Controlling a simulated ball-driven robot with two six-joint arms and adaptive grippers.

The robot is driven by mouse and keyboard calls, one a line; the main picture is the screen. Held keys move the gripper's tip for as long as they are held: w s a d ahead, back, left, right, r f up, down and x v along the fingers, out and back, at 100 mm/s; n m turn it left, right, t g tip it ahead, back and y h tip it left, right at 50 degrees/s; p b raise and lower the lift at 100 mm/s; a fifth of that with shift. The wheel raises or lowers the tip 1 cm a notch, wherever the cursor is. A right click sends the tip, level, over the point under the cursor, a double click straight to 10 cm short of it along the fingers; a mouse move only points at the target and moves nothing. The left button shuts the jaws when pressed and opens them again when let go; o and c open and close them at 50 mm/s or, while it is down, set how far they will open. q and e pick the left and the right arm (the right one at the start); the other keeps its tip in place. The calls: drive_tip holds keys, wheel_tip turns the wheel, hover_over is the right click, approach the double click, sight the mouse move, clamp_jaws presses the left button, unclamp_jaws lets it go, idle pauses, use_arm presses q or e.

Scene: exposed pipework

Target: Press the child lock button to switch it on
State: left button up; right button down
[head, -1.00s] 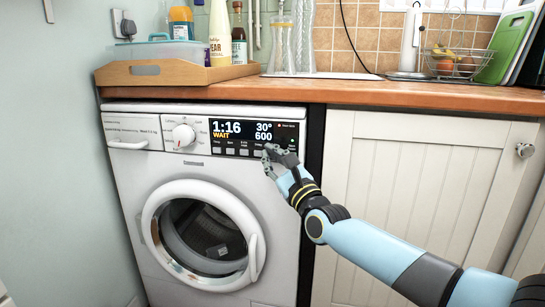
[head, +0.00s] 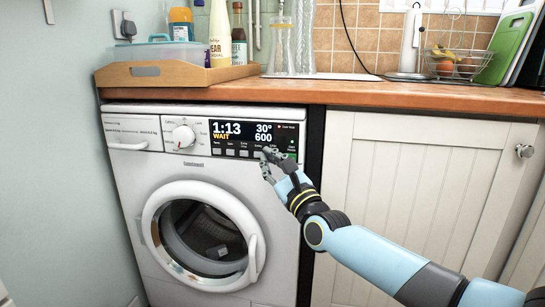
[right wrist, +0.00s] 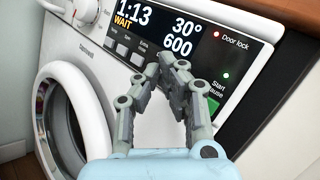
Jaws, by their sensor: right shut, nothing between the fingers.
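The white washing machine (head: 190,240) has a dark control panel with a display (head: 240,130) reading 1:13, WAIT, 30° and 600. A row of small grey buttons (head: 230,152) runs below the display. My right gripper (head: 264,154) is shut and empty, its fingertips at the right part of this row. In the right wrist view the gripper (right wrist: 170,58) covers the panel just below the 600, hiding buttons there. I cannot make out the child lock button or its label, nor tell whether the fingertips touch the panel. My left gripper is not in view.
A green start/pause button (right wrist: 210,103) lies just right of my fingers, with a lit green light above it. A red door lock light (right wrist: 216,35) is lit. The wooden worktop (head: 400,92) overhangs above the panel. A white cupboard (head: 420,200) stands to the right.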

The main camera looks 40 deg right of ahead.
drive_tip(key=shift+s+a+p, duration=0.35)
drive_tip(key=shift+s+a, duration=1.3)
drive_tip(key=shift+a, duration=0.25)
